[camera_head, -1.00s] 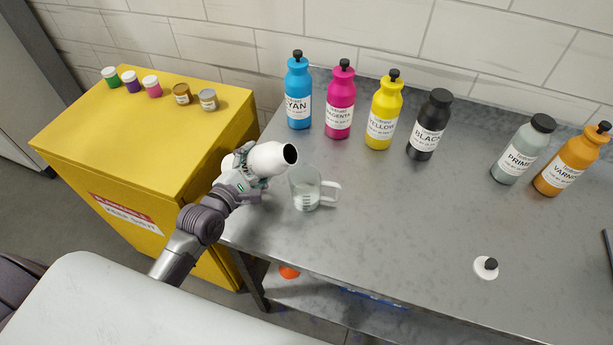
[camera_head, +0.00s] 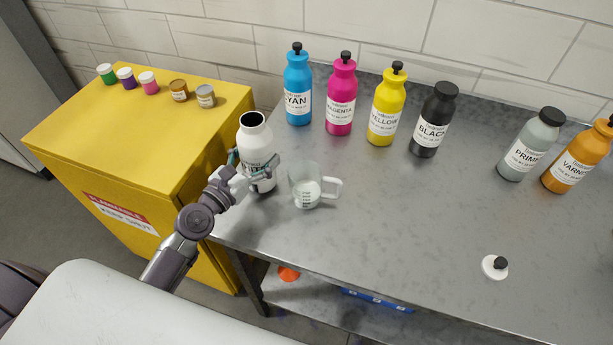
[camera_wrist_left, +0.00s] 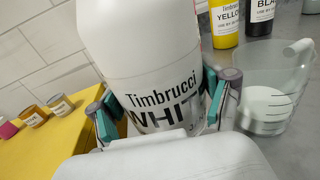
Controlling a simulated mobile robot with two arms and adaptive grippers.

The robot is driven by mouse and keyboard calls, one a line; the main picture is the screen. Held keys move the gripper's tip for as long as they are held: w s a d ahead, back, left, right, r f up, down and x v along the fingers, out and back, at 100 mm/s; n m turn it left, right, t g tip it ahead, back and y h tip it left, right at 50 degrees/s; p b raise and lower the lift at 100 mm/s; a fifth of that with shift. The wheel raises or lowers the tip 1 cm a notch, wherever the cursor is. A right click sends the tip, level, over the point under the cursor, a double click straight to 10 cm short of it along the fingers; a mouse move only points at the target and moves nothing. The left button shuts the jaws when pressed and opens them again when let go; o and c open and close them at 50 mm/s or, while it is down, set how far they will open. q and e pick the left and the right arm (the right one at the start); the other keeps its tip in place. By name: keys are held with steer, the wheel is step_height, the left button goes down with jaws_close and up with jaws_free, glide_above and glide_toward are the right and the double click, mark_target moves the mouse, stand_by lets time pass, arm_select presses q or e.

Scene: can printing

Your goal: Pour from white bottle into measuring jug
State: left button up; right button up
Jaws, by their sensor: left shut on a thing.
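The white bottle (camera_head: 257,142) is uncapped and nearly upright, with its dark open mouth facing up. My left gripper (camera_head: 252,172) is shut around its lower body, and the left wrist view shows both fingers on the sides of the bottle (camera_wrist_left: 150,60) at its label. The clear measuring jug (camera_head: 308,187) stands on the metal table just right of the bottle, its handle to the right. White liquid shows in the bottom of the jug (camera_wrist_left: 268,104) in the left wrist view. I cannot tell whether the bottle touches the table. My right gripper is not in view.
Cyan (camera_head: 298,88), magenta (camera_head: 341,95), yellow (camera_head: 385,105), black (camera_head: 433,122), primer (camera_head: 529,145) and varnish (camera_head: 579,158) bottles line the back. A white cap (camera_head: 494,267) lies at front right. Small jars stand on the yellow cabinet (camera_head: 90,165). The middle of the table (camera_head: 420,215) is clear.

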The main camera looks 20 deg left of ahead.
mark_target(257, 154)
arm_select(q)
steer(key=shift+r+p, duration=2.65)
steer(key=shift+r, duration=0.05)
steer(key=shift+f, duration=0.1)
steer(key=shift+f, duration=0.1)
